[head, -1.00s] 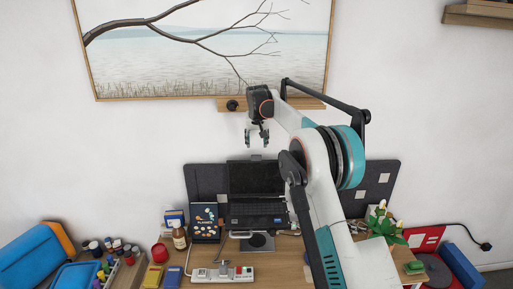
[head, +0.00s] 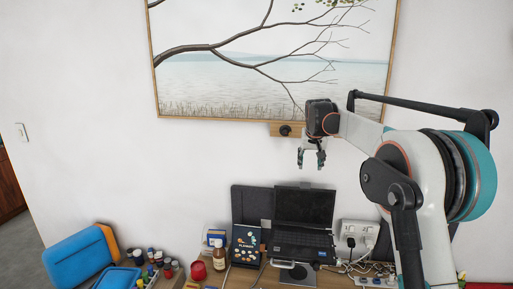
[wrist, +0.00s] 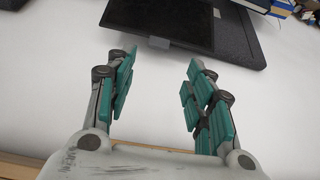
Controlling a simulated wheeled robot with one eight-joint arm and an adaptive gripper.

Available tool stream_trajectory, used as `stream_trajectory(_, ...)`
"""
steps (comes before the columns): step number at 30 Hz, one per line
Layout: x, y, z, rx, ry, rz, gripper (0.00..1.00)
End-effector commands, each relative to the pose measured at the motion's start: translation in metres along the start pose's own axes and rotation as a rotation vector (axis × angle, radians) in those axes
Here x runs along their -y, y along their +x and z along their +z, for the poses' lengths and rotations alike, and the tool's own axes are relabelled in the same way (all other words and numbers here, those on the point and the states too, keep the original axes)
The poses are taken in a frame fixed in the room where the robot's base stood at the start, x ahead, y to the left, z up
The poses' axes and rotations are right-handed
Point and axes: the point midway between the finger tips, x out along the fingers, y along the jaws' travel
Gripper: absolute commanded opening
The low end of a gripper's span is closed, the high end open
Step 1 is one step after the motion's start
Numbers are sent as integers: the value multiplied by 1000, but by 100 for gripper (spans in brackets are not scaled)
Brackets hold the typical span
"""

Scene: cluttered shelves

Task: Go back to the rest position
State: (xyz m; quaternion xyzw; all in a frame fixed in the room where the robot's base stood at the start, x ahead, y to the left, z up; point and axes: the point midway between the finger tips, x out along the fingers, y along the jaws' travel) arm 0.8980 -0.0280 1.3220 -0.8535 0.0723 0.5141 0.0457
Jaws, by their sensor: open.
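My gripper (head: 311,157) hangs in the air in front of the white wall, above and behind the laptop, with its fingers pointing down. In the wrist view my gripper (wrist: 160,95) shows its two teal-padded fingers spread wide with nothing between them. My arm reaches in from the right side of the head view and bends down at the wrist.
Below are a laptop (head: 304,209) on a stand, a planner box (head: 246,243), a brown bottle (head: 219,258), a red cup (head: 198,271) and a blue case (head: 76,261). A framed picture (head: 275,68) and a wooden ledge (head: 283,130) are on the wall.

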Motion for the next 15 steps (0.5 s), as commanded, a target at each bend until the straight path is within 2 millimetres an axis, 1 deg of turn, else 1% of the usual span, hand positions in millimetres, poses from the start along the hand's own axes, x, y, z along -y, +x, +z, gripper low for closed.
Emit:
stream_trajectory(1,-1,-9,11,-3,-4,-3,48)
stream_trajectory(6,-6,-43,43,-15,-18,-11,48)
stream_trajectory(11,-10,-71,80,-27,-32,-20,48)
stream_trajectory(15,-15,-92,116,-36,-43,-27,48)
